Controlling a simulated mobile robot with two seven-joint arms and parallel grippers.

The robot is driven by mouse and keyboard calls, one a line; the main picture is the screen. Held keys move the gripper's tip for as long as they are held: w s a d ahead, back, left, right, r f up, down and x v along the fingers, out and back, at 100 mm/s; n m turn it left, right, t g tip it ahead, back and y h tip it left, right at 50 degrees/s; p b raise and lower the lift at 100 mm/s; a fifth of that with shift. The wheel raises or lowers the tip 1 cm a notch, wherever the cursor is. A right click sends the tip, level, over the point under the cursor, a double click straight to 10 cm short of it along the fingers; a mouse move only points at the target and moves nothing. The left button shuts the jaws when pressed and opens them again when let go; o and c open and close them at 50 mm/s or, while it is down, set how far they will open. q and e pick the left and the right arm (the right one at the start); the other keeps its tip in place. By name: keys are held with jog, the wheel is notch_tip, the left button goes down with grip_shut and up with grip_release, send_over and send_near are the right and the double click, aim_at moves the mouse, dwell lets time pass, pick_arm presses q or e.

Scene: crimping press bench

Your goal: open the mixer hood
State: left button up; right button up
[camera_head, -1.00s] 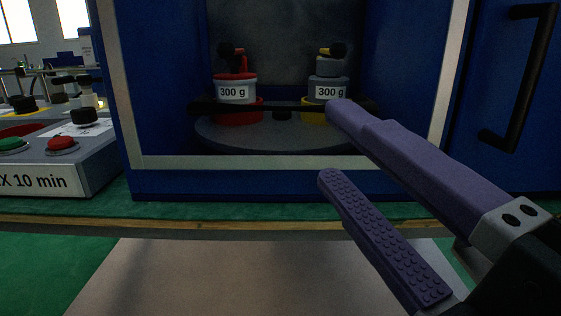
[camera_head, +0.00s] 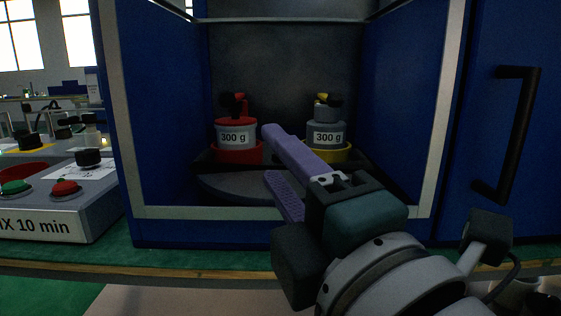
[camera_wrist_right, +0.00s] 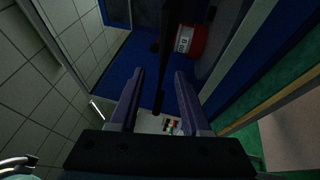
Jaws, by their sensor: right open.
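The mixer is a blue cabinet with a pale front frame (camera_head: 122,120). I see straight into it, and I cannot tell whether a clear hood covers the front. A dark horizontal bar (camera_head: 213,162) crosses low in front of the jars. In the right wrist view a long black bar (camera_wrist_right: 168,60) runs between the fingers, apparently this one. My right gripper (camera_head: 267,155) is open, its purple fingers above and below the bar's level; contact cannot be told. It also shows in the wrist view (camera_wrist_right: 158,75). My left gripper is out of view.
Inside stand a red jar (camera_head: 236,136) and a grey jar (camera_head: 327,134) in a yellow holder, labelled 300 g. A control box (camera_head: 50,215) with buttons stands left. A black handle (camera_head: 512,135) is on the blue panel at right. The green bench edge (camera_head: 190,262) runs in front.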

jog(key=shift+c, duration=0.2)
grip_shut()
dwell(1.1)
